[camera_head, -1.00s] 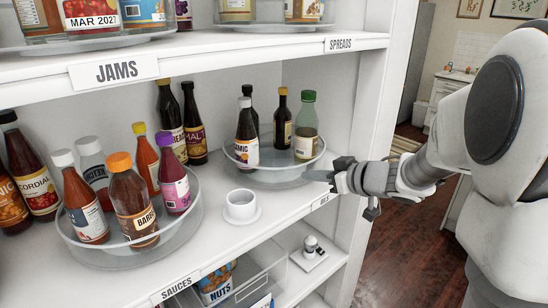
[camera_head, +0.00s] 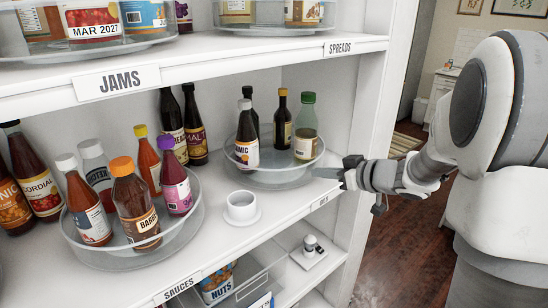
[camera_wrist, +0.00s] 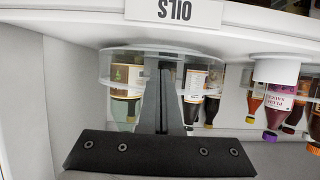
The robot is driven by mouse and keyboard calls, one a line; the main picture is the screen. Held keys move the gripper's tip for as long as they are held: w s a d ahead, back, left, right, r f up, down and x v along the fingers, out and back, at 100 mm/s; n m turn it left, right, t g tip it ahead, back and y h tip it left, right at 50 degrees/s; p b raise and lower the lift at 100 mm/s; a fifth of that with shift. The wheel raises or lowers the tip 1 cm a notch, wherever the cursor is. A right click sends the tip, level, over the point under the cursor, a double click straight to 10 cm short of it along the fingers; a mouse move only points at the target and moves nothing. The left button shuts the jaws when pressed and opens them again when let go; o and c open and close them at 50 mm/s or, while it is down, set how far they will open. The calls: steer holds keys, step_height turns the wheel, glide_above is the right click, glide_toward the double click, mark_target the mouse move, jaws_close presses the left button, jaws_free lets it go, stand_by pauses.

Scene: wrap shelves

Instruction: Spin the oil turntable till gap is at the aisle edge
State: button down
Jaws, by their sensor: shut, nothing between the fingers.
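The oil turntable (camera_head: 270,178) is a clear round tray with a raised rim, at the right end of the middle shelf, above the OILS label (camera_wrist: 185,12). It bears a dark bottle with a white label (camera_head: 247,150), a dark bottle behind it, a small black-capped bottle (camera_head: 282,128) and a green-capped bottle (camera_head: 306,140). The wrist view is upside down.
A white cup on a saucer (camera_head: 241,209) stands left of the turntable near the shelf edge. The sauces turntable (camera_head: 100,258) is further left. The upper shelf (camera_head: 220,57) overhangs. The right shelf post (camera_head: 374,110) is close to my gripper.

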steer(key=shift+w+d+p, duration=0.4)
steer(key=shift+w+d, duration=0.25)
steer(key=shift+w, duration=0.05)
steer(key=shift+s+d+r+p, duration=0.1)
steer(key=shift+s+d+p, duration=0.3)
steer(key=shift+s+d, duration=0.15)
steer(key=shift+s+d+p, duration=0.4)
steer(key=shift+s+d, duration=0.25)
steer(key=shift+d, duration=0.05)
steer(key=v, duration=1.7)
steer(key=shift+s, duration=0.25)
steer(key=shift+d, duration=0.15)
